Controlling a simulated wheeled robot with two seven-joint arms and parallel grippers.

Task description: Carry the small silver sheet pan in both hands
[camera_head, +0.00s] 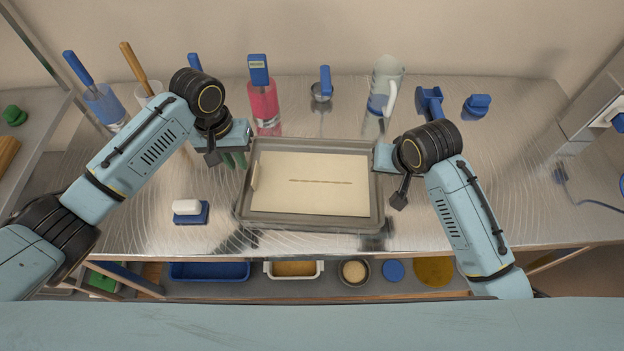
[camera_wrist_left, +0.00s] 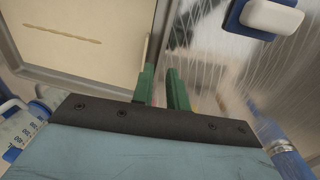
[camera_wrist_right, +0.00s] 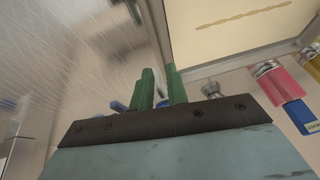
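The silver sheet pan (camera_head: 381,205) is at the middle of the steel table, with a pale sheet inside marked by a thin brown line. My left gripper (camera_head: 235,162) points down at the pan's left edge. In the left wrist view its green fingers (camera_wrist_left: 162,85) stand a small gap apart, one overlapping the rim and one outside it. My right gripper (camera_head: 382,157) is at the pan's right edge, its fingers hidden in the head view. In the right wrist view they (camera_wrist_right: 161,85) are slightly apart beside the rim. I cannot tell whether either gripper touches the pan.
A white block on a blue base (camera_head: 190,211) lies left of the pan. A pink bottle (camera_head: 264,102), a pitcher (camera_head: 385,85) and blue-handled tools stand behind it. A shelf below holds a blue tray (camera_head: 209,271) and bowls. The table right of my right arm is largely clear.

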